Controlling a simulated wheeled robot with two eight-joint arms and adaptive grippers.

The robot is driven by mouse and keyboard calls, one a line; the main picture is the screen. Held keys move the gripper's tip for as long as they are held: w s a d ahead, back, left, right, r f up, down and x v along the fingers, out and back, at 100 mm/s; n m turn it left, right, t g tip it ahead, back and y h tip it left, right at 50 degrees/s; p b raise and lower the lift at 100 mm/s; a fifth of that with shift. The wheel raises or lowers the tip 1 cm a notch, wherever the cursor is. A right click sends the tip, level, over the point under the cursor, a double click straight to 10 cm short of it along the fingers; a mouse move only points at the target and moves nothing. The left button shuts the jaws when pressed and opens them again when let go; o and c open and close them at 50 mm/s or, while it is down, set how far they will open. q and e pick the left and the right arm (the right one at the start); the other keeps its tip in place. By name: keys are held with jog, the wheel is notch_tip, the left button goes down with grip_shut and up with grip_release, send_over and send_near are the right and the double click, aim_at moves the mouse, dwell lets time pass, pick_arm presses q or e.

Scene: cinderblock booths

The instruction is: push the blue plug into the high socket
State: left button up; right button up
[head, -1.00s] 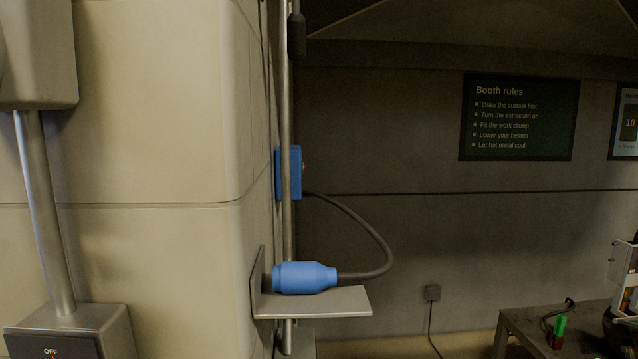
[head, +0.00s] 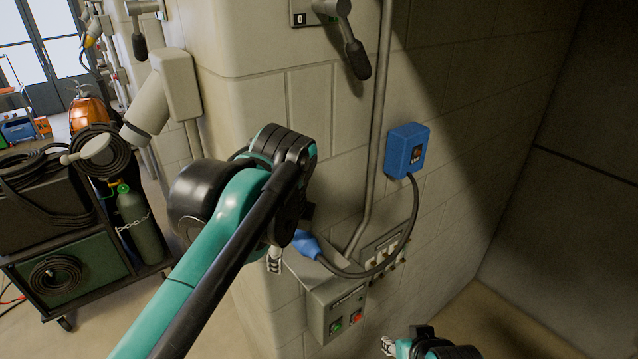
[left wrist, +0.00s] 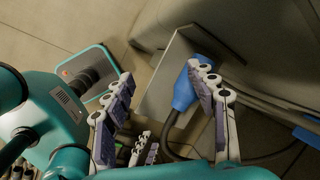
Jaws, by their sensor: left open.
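The blue plug (head: 307,244) lies at the wall corner with its dark cable running off to the right. In the left wrist view the plug (left wrist: 184,92) is on a grey metal shelf (left wrist: 160,88), partly hidden behind one finger. My left gripper (head: 275,262) is beside the plug, mostly hidden by its own arm in the head view. In the left wrist view the left gripper (left wrist: 160,80) is open, with nothing clearly held. Part of my right gripper (head: 389,346) shows at the bottom edge. I cannot make out the high socket for certain.
A blue wall box (head: 407,150) holds the cable's upper end. A grey box (head: 337,305) with green and red buttons is below the plug. A vertical pipe (head: 378,120) runs down the wall. A cart (head: 75,235) with a gas cylinder (head: 138,220) stands at left.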

aim_at(308, 238)
pick_arm(q)
jog(key=d+r+m, duration=0.1)
jog(key=w+d+r+m, duration=0.1)
jog(key=m, duration=0.1)
jog(key=d+r+m, duration=0.1)
jog(key=shift+w+d+m+y, duration=0.2)
jog(key=shift+w+m+y, duration=0.1)
jog(key=shift+w, duration=0.1)
jog(key=d+r+m, duration=0.2)
jog(key=d+m, duration=0.1)
jog(key=shift+r+m+g+y, duration=0.3)
jog(key=shift+s+d+b, duration=0.1)
jog(key=shift+b, duration=0.2)
jog(key=b+x, duration=0.5)
jog(key=x, duration=0.3)
jog(key=shift+w+a+f+b, duration=0.25)
jog(key=shift+f+b, duration=0.1)
jog(key=shift+f, duration=0.05)
grip_shut()
